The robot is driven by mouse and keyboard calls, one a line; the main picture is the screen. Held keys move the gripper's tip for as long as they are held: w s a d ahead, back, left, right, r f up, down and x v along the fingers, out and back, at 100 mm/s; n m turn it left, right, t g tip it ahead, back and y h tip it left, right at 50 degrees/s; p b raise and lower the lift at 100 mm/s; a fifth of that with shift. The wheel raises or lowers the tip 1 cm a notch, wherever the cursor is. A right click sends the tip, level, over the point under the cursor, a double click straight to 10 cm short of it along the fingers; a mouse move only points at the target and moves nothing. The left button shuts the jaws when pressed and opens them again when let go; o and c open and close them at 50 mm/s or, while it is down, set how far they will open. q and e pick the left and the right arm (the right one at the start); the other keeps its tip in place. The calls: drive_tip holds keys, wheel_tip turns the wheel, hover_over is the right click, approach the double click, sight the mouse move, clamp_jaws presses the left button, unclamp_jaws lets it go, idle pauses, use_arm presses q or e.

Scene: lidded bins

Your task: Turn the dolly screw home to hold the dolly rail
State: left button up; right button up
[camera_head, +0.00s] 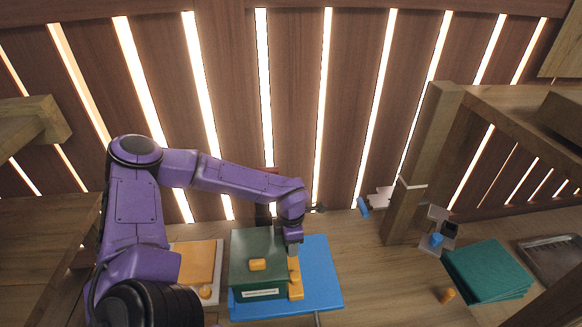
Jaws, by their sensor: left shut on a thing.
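My left gripper (294,250) points down at the right side of a green lidded bin. It is shut on a small yellow-orange piece, which looks like the dolly screw (294,264); the fingers partly hide it. Just below is a yellow-orange bar, which looks like the dolly rail (296,291), along the bin's right side. I cannot tell how deep the screw sits. The green bin (247,279), with a yellow lid knob (257,264) and a white label, stands on a blue board that looks like the dolly (325,272). My right gripper is not in view.
Left of the bin lies an orange panel (193,262) on a white base with an orange knob (206,291). To the right are a wooden post (408,205), an orange cylinder (447,295), teal sheets (487,270) and a grey tray (552,256).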

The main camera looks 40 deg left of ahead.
use_arm(q)
drive_tip(key=shift+r+m+p, duration=0.3)
drive_tip(key=shift+m+p, duration=0.6)
drive_tip(key=shift+p, duration=0.3)
drive_tip(key=shift+f+m, duration=0.2)
drive_tip(key=shift+m, duration=0.2)
drive_tip(key=shift+f, duration=0.15)
drive_tip(key=o, duration=1)
drive_tip(key=shift+o, duration=0.2)
wheel_tip(320, 180, up, 11)
drive_tip(key=p, duration=0.4)
drive_tip(key=shift+f+p, duration=0.2)
drive_tip(key=shift+p, duration=0.15)
